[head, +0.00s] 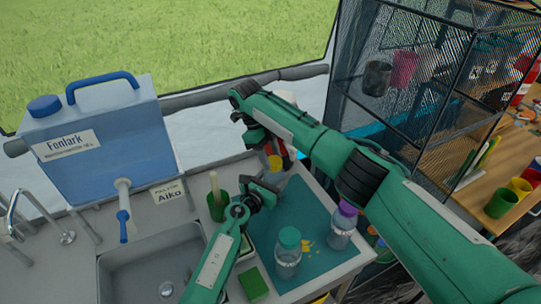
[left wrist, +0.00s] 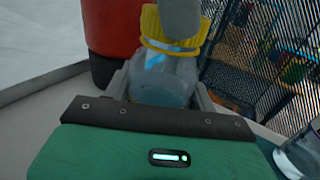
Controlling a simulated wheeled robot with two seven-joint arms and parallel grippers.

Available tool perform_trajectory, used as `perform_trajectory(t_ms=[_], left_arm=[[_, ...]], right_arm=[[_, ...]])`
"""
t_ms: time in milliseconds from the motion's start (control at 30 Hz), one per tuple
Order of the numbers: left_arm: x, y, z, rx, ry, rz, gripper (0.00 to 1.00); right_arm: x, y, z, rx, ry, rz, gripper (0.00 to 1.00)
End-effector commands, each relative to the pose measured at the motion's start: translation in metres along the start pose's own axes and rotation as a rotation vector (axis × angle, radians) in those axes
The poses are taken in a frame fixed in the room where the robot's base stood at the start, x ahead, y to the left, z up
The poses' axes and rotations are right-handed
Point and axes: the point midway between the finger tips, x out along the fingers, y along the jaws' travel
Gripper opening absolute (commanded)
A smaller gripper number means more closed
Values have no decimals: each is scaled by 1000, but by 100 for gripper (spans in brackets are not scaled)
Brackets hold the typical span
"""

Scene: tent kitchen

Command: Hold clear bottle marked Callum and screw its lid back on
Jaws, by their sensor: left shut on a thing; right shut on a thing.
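A clear bottle (left wrist: 162,80) with a yellow lid (left wrist: 172,32) stands between the fingers of my left gripper (left wrist: 163,98), which is shut on its body. In the head view the yellow lid (head: 275,163) shows just beyond my left gripper (head: 268,186), and the bottle's body is mostly hidden. My right gripper comes down from above; its grey finger (left wrist: 181,18) covers part of the yellow lid, and it is shut on that lid. I cannot tell how far the lid is seated. No name on the bottle is readable.
A teal-lidded bottle (head: 288,255) and a purple-lidded bottle (head: 342,228) stand on the teal mat (head: 318,205). A green cup (head: 216,208) is left of my left gripper. A red container (left wrist: 112,38) stands close behind the held bottle. The sink (head: 150,275) is front left.

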Motion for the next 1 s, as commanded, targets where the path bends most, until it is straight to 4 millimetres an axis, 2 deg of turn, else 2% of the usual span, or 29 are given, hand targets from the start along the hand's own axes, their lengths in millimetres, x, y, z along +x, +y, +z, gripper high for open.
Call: perform_trajectory(t_ms=[33, 133, 400, 733, 1000], left_arm=[[0, -1, -1, 0, 2, -2, 0], [0, -1, -1, 0, 2, -2, 0], [0, -1, -1, -1, 1, -1, 0], [0, 0, -1, -1, 1, -1, 0], [0, 0, -1, 0, 1, 0, 0]], right_arm=[[-1, 0, 0, -1, -2, -2, 47], [-1, 0, 0, -1, -2, -2, 65], [-2, 0, 0, -1, -1, -2, 65], [-37, -1, -15, 0, -1, -6, 65], [-42, 0, -17, -2, 0, -1, 65]])
